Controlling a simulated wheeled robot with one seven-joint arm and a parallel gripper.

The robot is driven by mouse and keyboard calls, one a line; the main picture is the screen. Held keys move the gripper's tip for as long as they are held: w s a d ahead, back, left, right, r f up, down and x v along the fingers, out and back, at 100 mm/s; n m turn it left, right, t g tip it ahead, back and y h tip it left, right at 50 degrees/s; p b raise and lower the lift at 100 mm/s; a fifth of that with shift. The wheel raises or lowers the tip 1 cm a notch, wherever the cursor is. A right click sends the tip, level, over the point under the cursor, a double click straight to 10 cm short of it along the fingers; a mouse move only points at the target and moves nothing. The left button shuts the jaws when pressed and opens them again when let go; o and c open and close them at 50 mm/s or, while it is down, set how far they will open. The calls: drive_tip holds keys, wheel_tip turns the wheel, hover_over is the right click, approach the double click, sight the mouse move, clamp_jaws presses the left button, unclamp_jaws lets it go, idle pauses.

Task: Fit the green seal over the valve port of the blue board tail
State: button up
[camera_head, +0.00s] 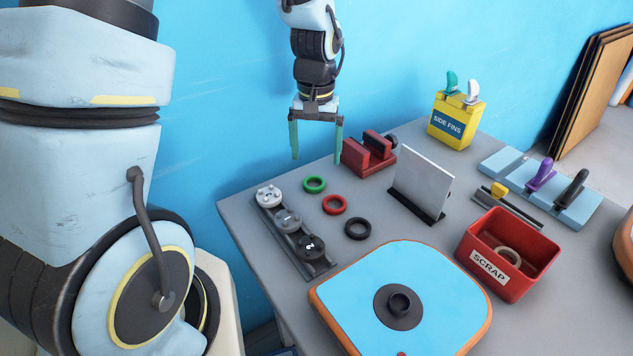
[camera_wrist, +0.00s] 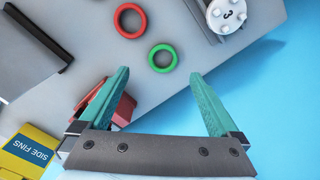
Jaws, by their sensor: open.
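The green seal (camera_head: 314,185) is a ring lying flat on the grey table, and it also shows in the wrist view (camera_wrist: 162,58). The blue board tail (camera_head: 372,287) lies at the table's front with an orange edge. Its valve port (camera_head: 400,302) is a dark raised ring on a round black patch, with nothing over it. My gripper (camera_head: 317,158) is open and empty, with teal fingers pointing down above the back edge of the table. In the wrist view my gripper (camera_wrist: 158,90) has its fingers apart, with the green seal just beyond the tips.
A red seal (camera_head: 334,205) and a black seal (camera_head: 358,228) lie near the green one. A rail of valve caps (camera_head: 290,222) stands left. A red clamp (camera_head: 369,155), an upright grey panel (camera_head: 422,185), a yellow fins box (camera_head: 455,120) and a red scrap bin (camera_head: 507,252) stand right.

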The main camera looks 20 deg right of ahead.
sight(314, 177)
wheel_tip(314, 177, down, 2)
drive_tip(key=shift+a+f+p, duration=0.15)
drive_tip(key=shift+f+p, duration=0.5)
drive_tip(key=shift+f, duration=0.8)
drive_tip(key=shift+a+f+p, duration=0.15)
drive_tip(key=shift+f+p, duration=0.45)
drive_tip(key=shift+f, duration=0.8)
drive_tip(key=c, duration=1.4)
drive_tip(key=shift+r, duration=0.1)
